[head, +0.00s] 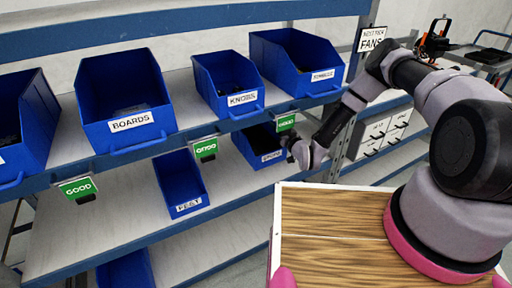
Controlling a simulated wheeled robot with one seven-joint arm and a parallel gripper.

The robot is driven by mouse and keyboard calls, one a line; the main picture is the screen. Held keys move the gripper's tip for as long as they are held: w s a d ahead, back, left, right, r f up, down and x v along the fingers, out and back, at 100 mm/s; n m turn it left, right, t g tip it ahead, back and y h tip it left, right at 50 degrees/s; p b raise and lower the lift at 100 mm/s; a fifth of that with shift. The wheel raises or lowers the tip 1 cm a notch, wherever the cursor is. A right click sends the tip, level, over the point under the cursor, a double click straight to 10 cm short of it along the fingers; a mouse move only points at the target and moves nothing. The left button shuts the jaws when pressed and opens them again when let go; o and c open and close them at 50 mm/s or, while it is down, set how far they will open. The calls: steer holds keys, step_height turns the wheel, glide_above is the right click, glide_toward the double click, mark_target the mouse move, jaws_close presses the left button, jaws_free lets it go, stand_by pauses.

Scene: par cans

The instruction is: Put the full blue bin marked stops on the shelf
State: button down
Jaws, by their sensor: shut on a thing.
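The blue bin marked stops (253,144) is at the lower shelf level, under the front edge of the upper shelf. Its small white label faces me, and the print is hard to read. The upper shelf hides its back, and its inside is dark, so I cannot tell how full it is. My gripper (291,142) is at the bin's right front side, shut on it. The fingers are small and partly hidden. I cannot tell whether the bin rests on the lower shelf (232,190) or hangs just above it.
Blue bins marked boards (118,108) and knobs (226,85) stand on the upper shelf with others. A feet bin (180,184) is left of the held bin. Green tags (205,148) hang from the upper edge. A shelf post (345,135) stands close right of my gripper.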

mark_target(274, 142)
steer(key=shift+f, duration=4.15)
steer(key=c, duration=1)
jaws_free()
steer(key=shift+f, duration=0.1)
steer(key=v, duration=1.2)
steer(key=shift+d, duration=0.1)
